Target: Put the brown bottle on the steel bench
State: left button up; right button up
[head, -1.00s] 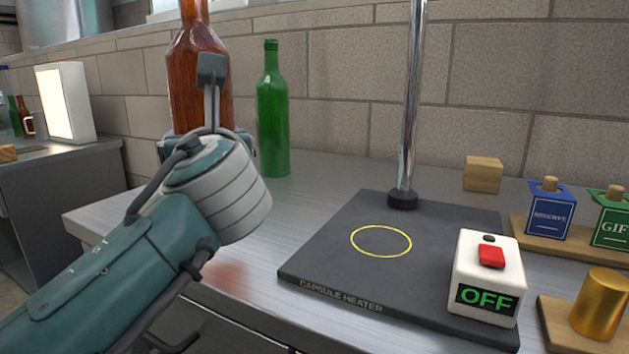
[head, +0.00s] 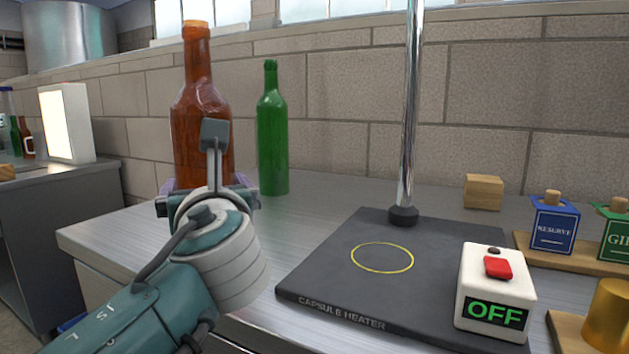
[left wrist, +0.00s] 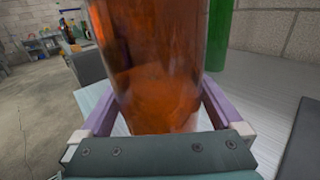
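The brown bottle (head: 200,135) stands upright at the left part of the steel bench (head: 135,228), in front of the green bottle. My left gripper (left wrist: 160,98) is shut on the lower part of the brown bottle, one purple finger on each side in the left wrist view. In the head view my wrist hides the bottle's base, so I cannot tell whether it touches the bench top. My right gripper is in neither view.
A green bottle (head: 271,130) stands just behind to the right. A dark capsule heater plate (head: 330,270) with a steel post (head: 409,120) and a switch box reading OFF (head: 495,290) takes the middle right. A wooden block (head: 483,192) lies behind. The bench's left front corner is clear.

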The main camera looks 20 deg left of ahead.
pick_arm(q)
jog(key=shift+r, duration=0.15)
jog(key=shift+s+d, duration=0.25)
jog(key=shift+d, duration=0.05)
jog(key=v, duration=0.3)
jog(key=p+v, duration=0.1)
jog(key=v, duration=0.7)
jog(key=shift+s+a+f+p, duration=0.1)
jog(key=shift+s+f+p, duration=0.1)
jog(key=shift+f+p, duration=0.1)
jog(key=s+a+f+n+g+h, duration=0.2)
jog(key=s+f+n+g+h, duration=0.4)
jog(key=s+f+n, duration=0.6)
jog(key=s+d+f+n+g+h, duration=0.3)
jog(key=s+d+n+h, duration=0.4)
jog(key=n, duration=0.6)
jog(key=shift+s+d+f, duration=0.15)
jog(key=shift+s+f, duration=0.2)
jog(key=shift+s, duration=0.4)
